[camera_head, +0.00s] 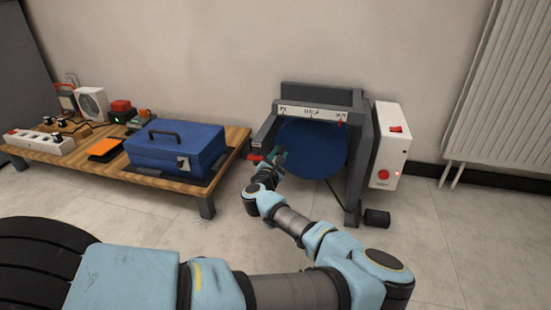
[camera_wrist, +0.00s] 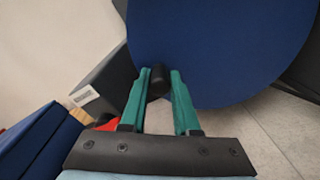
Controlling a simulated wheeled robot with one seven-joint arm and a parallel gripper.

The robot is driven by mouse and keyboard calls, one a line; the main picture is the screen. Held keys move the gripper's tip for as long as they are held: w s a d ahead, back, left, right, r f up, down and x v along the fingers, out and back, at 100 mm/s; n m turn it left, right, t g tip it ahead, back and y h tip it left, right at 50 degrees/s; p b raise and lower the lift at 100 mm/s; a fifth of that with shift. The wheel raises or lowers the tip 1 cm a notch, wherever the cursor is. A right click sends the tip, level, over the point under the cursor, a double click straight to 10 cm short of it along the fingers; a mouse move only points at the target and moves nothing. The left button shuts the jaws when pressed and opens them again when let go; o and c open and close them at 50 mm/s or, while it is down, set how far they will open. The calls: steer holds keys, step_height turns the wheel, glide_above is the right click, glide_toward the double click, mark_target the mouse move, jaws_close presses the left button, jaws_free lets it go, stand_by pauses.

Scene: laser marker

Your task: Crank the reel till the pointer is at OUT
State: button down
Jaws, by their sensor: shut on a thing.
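The reel is a large blue disc (camera_head: 318,150) in a dark grey frame, and it fills the top of the wrist view (camera_wrist: 220,45). A white scale strip (camera_head: 300,112) runs across the frame above it, with HALF in the middle and small, blurred end labels. A small red pointer (camera_head: 340,123) sits at the strip's right end, under what looks like OUT. My gripper (camera_head: 277,155) is at the disc's left edge. In the wrist view, its green fingers (camera_wrist: 160,82) are shut on the black crank knob (camera_wrist: 157,84).
A white control box (camera_head: 391,145) with red buttons is on the frame's right. A low wooden table (camera_head: 235,138) on the left holds a blue toolbox (camera_head: 175,150), a power strip (camera_head: 40,142) and other items. A radiator (camera_head: 500,90) is at right.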

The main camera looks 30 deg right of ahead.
steer(key=c, duration=0.7)
jaws_free()
steer(key=shift+o, duration=0.2)
